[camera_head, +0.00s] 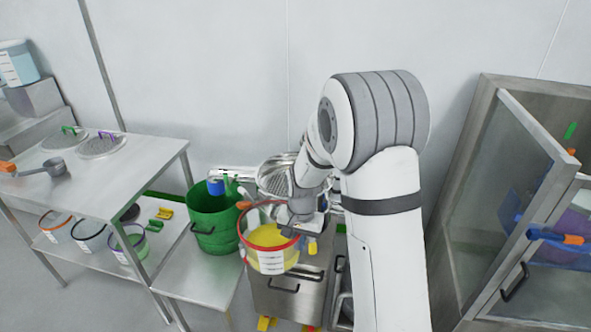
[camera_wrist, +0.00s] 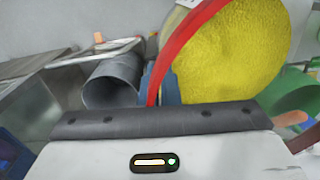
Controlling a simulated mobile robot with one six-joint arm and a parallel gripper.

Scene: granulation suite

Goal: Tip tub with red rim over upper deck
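The tub with red rim (camera_head: 271,262) is translucent with a white label and holds yellow powder. It is off the floor in front of a steel cabinet, looking near upright with a slight lean. My gripper (camera_head: 297,228) is at the right side of its rim and appears shut on it; the fingertips are mostly hidden. In the wrist view the red rim (camera_wrist: 187,40) and yellow powder fill the upper right, close to the gripper. A round metal sieve-like pan (camera_head: 273,180), possibly the upper deck, sits just behind the tub, partly hidden by my arm.
A green bin (camera_head: 208,225) stands left of the tub. A steel table (camera_head: 105,180) with lids and a scoop (camera_head: 50,172) is further left, with several tubs on its shelf. A glass-doored cabinet (camera_head: 520,190) stands at right.

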